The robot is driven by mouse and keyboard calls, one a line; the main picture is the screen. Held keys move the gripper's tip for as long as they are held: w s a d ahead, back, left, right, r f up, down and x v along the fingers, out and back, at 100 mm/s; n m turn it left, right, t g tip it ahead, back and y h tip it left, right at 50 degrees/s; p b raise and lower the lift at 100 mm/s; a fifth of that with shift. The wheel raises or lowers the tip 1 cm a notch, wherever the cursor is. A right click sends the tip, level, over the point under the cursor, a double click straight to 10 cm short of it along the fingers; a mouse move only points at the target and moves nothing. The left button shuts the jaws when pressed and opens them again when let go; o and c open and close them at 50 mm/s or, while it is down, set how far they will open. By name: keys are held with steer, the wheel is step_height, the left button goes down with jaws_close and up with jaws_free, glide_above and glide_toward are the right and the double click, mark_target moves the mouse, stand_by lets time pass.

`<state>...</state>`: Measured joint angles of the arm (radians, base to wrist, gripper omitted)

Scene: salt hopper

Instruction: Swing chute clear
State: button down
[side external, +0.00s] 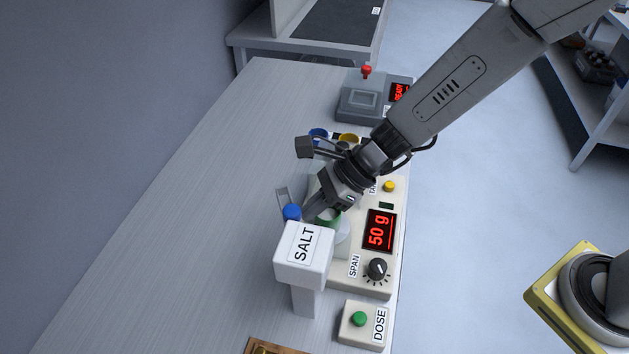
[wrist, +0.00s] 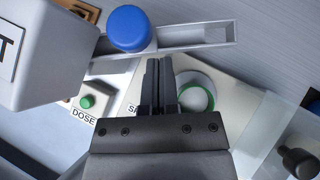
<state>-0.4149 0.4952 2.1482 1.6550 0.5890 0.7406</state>
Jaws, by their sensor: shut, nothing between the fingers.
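The white SALT hopper (side external: 305,255) stands on a post near the front of the bench. The chute is a light grey trough (wrist: 200,36) with a blue knob (wrist: 128,28) on it; in the side view the knob (side external: 292,212) shows just behind the hopper. My gripper (wrist: 158,68) is shut and empty. Its fingertips are at the chute's near edge, just right of the knob in the wrist view; I cannot tell whether they touch. A green-rimmed cup (wrist: 195,92) sits on the scale (side external: 347,270), beside my fingers and clear of the trough in the wrist view.
The scale display (side external: 380,230) reads 50 g, with a SPAN dial (side external: 377,268) below. A DOSE box (side external: 362,325) with a green button stands in front. Blue and yellow round items (side external: 348,138) and a grey READY machine (side external: 365,98) are behind. The bench's left side is clear.

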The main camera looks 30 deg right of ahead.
mark_target(283, 211)
steer(key=shift+w+a+n+g, duration=0.25)
steer(key=shift+a+n+g, duration=0.15)
steer(key=shift+n, duration=0.1)
stand_by(0.5)
steer(key=a+n+g, duration=0.1)
steer(key=w+a+n+g, duration=0.1)
steer(key=n, duration=0.1)
steer(key=a+n+g, duration=0.1)
steer(key=shift+w+a, duration=0.25)
steer(key=shift+a, duration=0.05)
steer(key=a+n+g+h, duration=0.1)
steer(key=a+n+g, duration=0.3)
steer(key=a+n, duration=0.1)
steer(key=shift+s+a+n+h, duration=0.3)
steer(key=shift+s+a+n, duration=0.1)
steer(key=shift+s+a, duration=0.1)
stand_by(0.5)
